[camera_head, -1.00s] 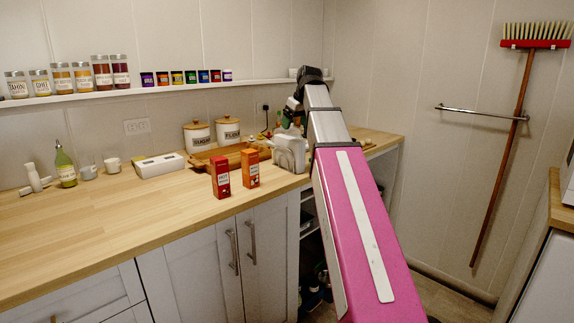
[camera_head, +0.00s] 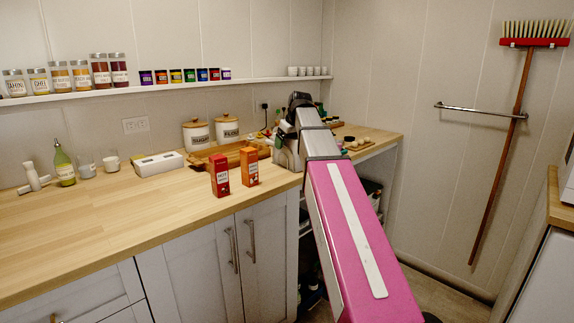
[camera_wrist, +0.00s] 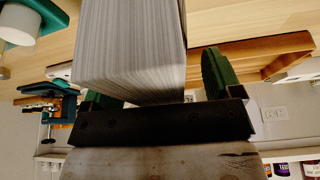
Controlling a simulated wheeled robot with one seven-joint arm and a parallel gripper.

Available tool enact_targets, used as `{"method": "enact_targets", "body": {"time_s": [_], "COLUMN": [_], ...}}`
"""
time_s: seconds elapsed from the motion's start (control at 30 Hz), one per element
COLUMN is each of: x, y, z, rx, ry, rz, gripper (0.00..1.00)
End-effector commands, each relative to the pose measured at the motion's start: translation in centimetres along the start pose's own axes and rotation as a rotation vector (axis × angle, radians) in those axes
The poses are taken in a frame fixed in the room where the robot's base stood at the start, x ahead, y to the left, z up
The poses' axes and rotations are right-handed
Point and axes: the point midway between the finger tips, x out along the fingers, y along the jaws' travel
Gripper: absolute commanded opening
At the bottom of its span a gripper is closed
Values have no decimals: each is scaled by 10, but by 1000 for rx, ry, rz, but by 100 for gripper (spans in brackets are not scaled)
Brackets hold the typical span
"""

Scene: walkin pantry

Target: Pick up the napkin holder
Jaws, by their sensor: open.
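The napkin holder with its pale stack of napkins (camera_head: 281,156) stands on the counter near its right end, partly hidden by my arm. In the wrist view the napkin stack (camera_wrist: 135,45) fills the upper middle, very close to the camera. My gripper (camera_wrist: 160,85) is open, with one green finger on each side in the picture. The right finger is clear of the stack, with a gap. The stack covers most of the left finger, so I cannot tell whether it lies between the fingers. The fingers are hidden in the head view.
A red box (camera_head: 220,174) and an orange box (camera_head: 249,167) stand left of the holder. A wooden tray (camera_head: 205,159) and lidded canisters (camera_head: 196,135) are behind. Small items (camera_head: 357,142) lie right of my arm. A shelf (camera_head: 160,88) runs along the wall. The counter's left front is clear.

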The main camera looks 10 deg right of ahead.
Motion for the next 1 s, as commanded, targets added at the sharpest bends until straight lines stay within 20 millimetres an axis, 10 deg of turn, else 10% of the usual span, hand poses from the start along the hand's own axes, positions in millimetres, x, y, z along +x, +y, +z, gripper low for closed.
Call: {"method": "enact_targets", "body": {"time_s": [0.13, 0.37, 1.0], "x": [0, 0, -26], "y": [0, 0, 1], "z": [0, 0, -11], "rx": [0, 0, 0], "ry": [0, 0, 2], "rz": [0, 0, 1], "gripper": [81, 10, 10]}}
